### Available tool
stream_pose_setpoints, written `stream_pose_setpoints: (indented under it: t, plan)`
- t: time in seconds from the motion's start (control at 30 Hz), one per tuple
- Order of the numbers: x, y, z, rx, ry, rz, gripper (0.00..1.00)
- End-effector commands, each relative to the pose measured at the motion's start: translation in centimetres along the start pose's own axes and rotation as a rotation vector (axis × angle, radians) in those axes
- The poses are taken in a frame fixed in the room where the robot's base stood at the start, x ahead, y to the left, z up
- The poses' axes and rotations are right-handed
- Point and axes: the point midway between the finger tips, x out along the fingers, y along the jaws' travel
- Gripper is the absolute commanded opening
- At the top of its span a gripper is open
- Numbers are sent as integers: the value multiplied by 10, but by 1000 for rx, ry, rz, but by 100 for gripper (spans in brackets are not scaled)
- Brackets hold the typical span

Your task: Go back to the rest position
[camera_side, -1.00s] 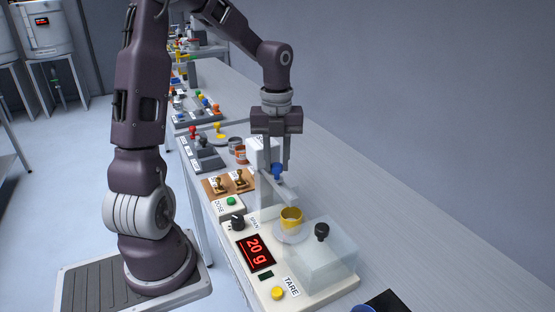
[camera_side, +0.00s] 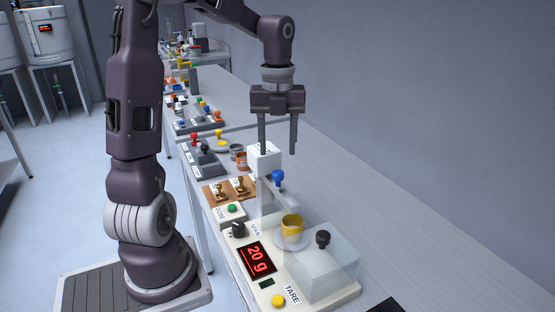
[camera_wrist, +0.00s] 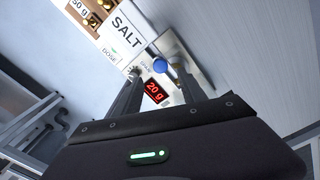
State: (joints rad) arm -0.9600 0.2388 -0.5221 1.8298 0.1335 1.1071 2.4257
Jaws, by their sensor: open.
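My gripper (camera_side: 278,145) is open and empty. It hangs above the white salt hopper (camera_side: 264,160), fingers pointing down and apart. A blue knob (camera_side: 278,176) on the hopper's slide stands below the fingertips, not touched; it also shows in the wrist view (camera_wrist: 159,67) between my fingers. Below it, a yellow cup (camera_side: 292,226) sits on the scale pan. The scale's red display (camera_side: 257,259) reads 20 g. The wrist view shows the hopper's SALT label (camera_wrist: 127,34).
A clear cover (camera_side: 322,266) with a black knob (camera_side: 323,239) stands right of the cup. The bench right of the hopper is clear.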

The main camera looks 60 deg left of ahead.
Motion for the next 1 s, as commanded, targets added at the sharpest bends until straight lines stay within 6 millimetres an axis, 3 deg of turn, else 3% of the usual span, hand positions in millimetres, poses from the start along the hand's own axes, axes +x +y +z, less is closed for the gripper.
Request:
stream_pose_setpoints:
  t: [0.33,0.43,0.53,0.63,0.8,0.9,1.0]
  plan:
    - [-7,0,-1,-3,0,0,48]
    - [-13,-3,-16,-96,-32,5,48]
    - [-27,-4,-58,-386,-117,-23,48]
    - [-41,4,-108,-795,-175,-141,48]
    - [-48,32,-178,-1461,-34,-403,48]
    - [-44,47,-202,-1742,130,-481,48]
    - [-41,56,-216,-1911,256,-499,48]
